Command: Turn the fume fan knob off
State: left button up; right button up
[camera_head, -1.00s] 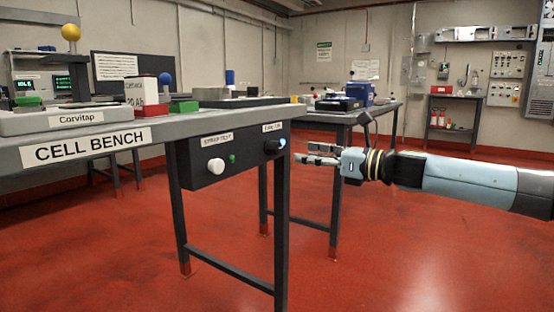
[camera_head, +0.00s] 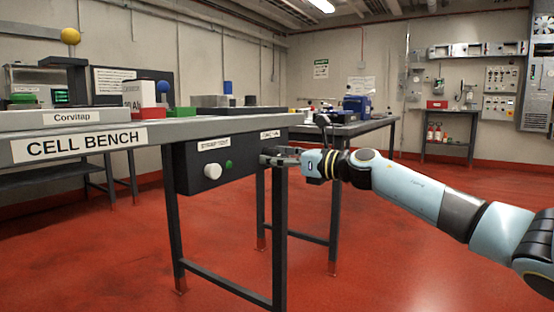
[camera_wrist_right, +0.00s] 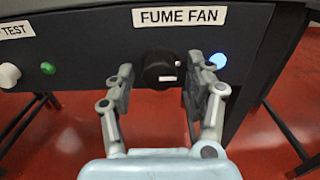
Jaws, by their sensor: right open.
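The fume fan knob (camera_wrist_right: 158,70) is black with a white mark and sits on the dark panel under the FUME FAN label (camera_wrist_right: 180,16) in the right wrist view. A light (camera_wrist_right: 217,61) to its right glows blue-white. My right gripper (camera_head: 272,156) is at the panel's right end in the head view and hides the knob there. In the wrist view its open fingers (camera_wrist_right: 156,82) stand on either side of the knob, with a gap visible on the right; contact on the left is unclear. My left gripper is not in view.
A white knob (camera_head: 212,171) and a green button (camera_head: 229,164) are on the same panel, to the left. The bench top (camera_head: 80,140) overhangs the panel, and a bench leg (camera_head: 280,240) stands below my right gripper. Red floor is clear to the right.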

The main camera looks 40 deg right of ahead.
grip_shut()
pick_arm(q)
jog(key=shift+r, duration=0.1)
